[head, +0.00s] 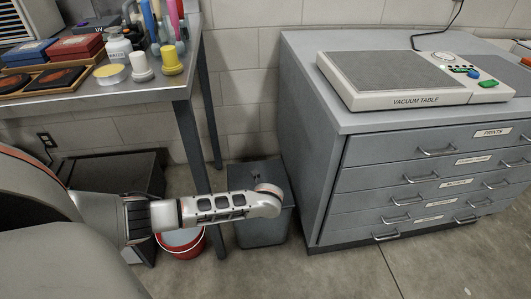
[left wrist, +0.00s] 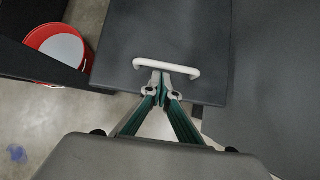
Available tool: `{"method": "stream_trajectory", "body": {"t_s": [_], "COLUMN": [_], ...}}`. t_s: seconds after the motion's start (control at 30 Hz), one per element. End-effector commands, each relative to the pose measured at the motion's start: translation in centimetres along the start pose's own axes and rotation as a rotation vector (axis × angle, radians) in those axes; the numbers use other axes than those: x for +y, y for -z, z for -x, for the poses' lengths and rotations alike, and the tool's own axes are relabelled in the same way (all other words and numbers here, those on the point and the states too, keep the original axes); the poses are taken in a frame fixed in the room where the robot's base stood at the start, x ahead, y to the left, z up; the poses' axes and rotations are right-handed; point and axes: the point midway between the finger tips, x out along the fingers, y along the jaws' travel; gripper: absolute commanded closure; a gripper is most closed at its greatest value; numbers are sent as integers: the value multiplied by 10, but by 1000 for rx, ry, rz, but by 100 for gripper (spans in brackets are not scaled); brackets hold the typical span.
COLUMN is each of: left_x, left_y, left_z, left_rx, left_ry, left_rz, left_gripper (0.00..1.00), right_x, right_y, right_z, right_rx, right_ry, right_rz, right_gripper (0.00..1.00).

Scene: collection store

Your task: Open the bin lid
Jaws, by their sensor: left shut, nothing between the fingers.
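The grey bin (head: 262,233) stands on the floor between the workbench and the drawer cabinet. Its dark lid (left wrist: 185,30) fills the upper middle of the left wrist view and looks flat and closed. A white bar handle (left wrist: 190,70) runs along the lid near its front edge. My left gripper (left wrist: 160,82) is shut and empty, its fingertips at the handle's left half; I cannot tell whether they touch it. In the head view my left arm passes over the bin and hides part of it, and the left gripper itself is hidden. My right gripper is in neither view.
A red bucket (head: 183,249) stands left of the bin, also in the left wrist view (left wrist: 38,36). The workbench (head: 170,92) has a leg close to the bin. The drawer cabinet (head: 312,165) is close on the right. Floor in front is clear.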

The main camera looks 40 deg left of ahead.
Motion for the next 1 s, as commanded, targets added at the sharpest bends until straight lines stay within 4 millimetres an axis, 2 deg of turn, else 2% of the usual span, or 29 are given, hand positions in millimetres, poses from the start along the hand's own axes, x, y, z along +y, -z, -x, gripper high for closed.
{"method": "stream_trajectory", "body": {"t_s": [0.03, 0.17, 0.57, 0.73, 0.9, 1.0], "left_x": [2, 0, -2, -3, -4, -5], "left_y": [4, 0, -4, -17, -33, -51], "left_z": [-7, -9, -7, 1, 12, 24], "left_rx": [3, 0, 1, 28, 79, 133], "left_ry": [-4, 1, 3, 4, 6, 10], "left_rz": [-3, 1, 4, 7, 10, 14], "left_gripper": [100, 100, 100, 100, 100, 100], "right_x": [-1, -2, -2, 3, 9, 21], "right_y": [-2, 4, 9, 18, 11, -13], "right_z": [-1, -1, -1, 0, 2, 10], "right_rx": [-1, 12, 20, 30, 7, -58], "right_ry": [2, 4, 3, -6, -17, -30], "right_rz": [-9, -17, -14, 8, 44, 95], "right_gripper": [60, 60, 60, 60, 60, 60]}}
